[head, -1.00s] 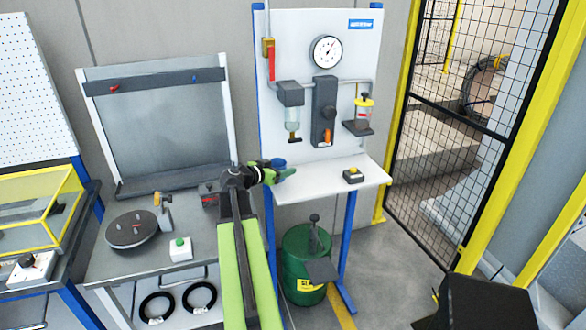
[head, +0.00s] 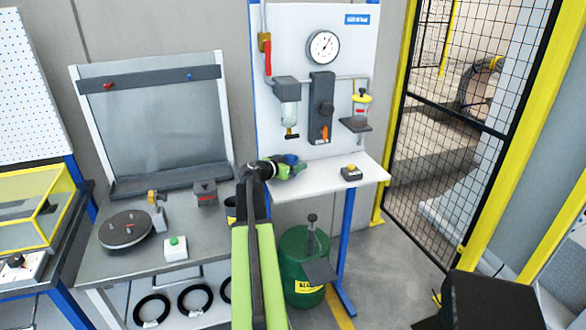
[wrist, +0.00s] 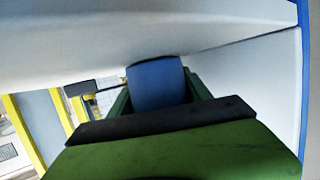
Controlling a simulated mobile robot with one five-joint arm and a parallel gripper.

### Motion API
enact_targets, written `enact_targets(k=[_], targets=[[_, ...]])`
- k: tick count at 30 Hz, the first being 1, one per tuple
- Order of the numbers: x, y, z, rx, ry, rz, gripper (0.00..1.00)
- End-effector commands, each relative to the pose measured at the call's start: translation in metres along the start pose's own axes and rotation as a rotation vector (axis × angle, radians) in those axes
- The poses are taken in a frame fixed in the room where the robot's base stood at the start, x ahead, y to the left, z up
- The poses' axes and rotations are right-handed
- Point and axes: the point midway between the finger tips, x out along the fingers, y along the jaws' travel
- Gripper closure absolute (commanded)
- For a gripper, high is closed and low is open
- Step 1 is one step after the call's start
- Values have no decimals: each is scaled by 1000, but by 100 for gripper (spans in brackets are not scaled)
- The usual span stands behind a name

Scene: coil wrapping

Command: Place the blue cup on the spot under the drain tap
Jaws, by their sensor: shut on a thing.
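The blue cup (head: 291,158) is in my gripper (head: 292,168), over the back left part of the white shelf (head: 335,188). In the wrist view the cup (wrist: 157,83) sits between the two green fingers, which are shut on it. The drain tap (head: 292,134) hangs below a clear filter bowl on the panel, and in the head view the cup appears just below it. I cannot tell whether the cup touches the shelf. The spot under the tap is not visible behind my gripper and the cup.
A black regulator (head: 321,108) and a yellow-capped oiler (head: 361,105) are on the panel. A green drum (head: 303,265) stands below. The shelf's front right is clear.

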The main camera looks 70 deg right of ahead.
Motion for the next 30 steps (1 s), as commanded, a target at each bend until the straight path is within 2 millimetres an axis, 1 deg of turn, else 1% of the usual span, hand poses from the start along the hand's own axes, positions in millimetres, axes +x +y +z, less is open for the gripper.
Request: enact_targets(k=[5,6,8,15,19,23,27,30], targets=[[1,0,4,0,0,0,87],[0,0,3,0,0,0,40],[0,0,2,0,0,0,33],[0,-1,2,0,0,-1,33],[-4,-1,-3,-1,0,-2,33],[-32,0,-4,-1,0,-3,33],[-69,1,-4,-2,1,-4,33],[-92,0,-4,-1,0,-4,33]])
